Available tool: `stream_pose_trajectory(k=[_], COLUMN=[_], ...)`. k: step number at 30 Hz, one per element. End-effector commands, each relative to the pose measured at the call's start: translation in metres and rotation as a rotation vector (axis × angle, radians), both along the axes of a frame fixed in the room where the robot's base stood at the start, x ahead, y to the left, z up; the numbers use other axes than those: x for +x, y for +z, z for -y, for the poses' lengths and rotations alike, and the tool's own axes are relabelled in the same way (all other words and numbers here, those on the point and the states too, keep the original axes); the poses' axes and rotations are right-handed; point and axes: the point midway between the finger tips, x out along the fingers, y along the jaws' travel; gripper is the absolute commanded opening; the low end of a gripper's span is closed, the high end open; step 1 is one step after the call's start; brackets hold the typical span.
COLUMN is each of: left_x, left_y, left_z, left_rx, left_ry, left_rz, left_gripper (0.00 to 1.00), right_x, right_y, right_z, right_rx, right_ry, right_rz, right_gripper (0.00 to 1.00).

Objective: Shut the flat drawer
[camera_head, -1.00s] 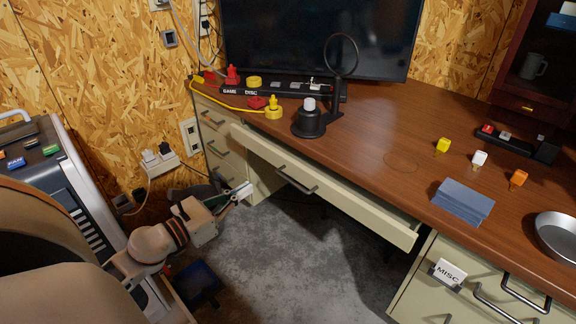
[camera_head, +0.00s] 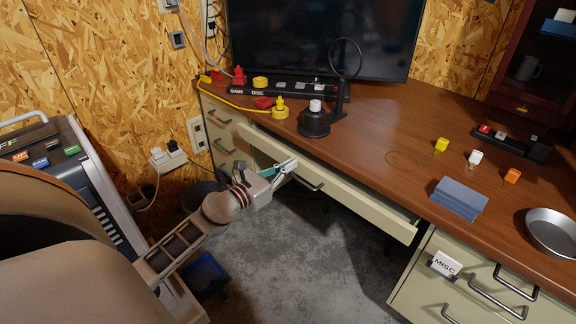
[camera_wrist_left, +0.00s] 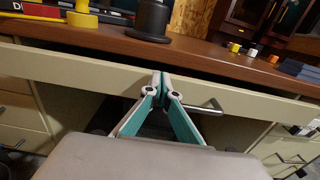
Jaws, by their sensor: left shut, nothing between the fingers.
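The flat drawer (camera_head: 376,207) is a wide, shallow cream drawer under the brown desk top. It stands pulled out, with a dark gap behind its front, and it also shows in the left wrist view (camera_wrist_left: 70,70). Its dark bar handle (camera_head: 308,183) is on the middle of the front. My left gripper (camera_head: 292,164) is shut and empty, its fingertips at the drawer front just left of the handle. In the left wrist view the closed fingertips (camera_wrist_left: 161,76) overlap the drawer front; I cannot tell whether they touch it. My right gripper is not in view.
The desk top (camera_head: 385,135) holds a black ring stand (camera_head: 314,122), a yellow piece (camera_head: 280,110), several coloured cubes, a blue-grey block (camera_head: 459,199) and a metal bowl (camera_head: 553,232). Drawer cabinets stand left and right, the right one labelled MISC (camera_head: 446,263). Grey floor lies below.

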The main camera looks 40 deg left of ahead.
Motion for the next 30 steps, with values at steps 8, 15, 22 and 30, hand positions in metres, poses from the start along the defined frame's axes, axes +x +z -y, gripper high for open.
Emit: stream_pose_trajectory(k=[8,15,22,30], left_x=[0.000,0.029,0.048,0.048], left_y=[0.000,0.001,0.000,0.000], left_z=[0.000,0.002,0.003,0.004], left_rx=[0.000,-0.001,0.000,0.000], left_ry=[0.000,0.000,0.001,0.000], left_rz=[0.000,0.002,0.000,0.000], left_gripper=[0.00,0.00,0.00,0.00], right_x=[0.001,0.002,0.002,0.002], right_y=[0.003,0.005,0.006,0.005], right_z=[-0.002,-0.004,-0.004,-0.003], right_rx=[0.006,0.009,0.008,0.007], right_ry=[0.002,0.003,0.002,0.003], right_rz=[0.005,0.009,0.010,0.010], right_gripper=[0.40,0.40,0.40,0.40])
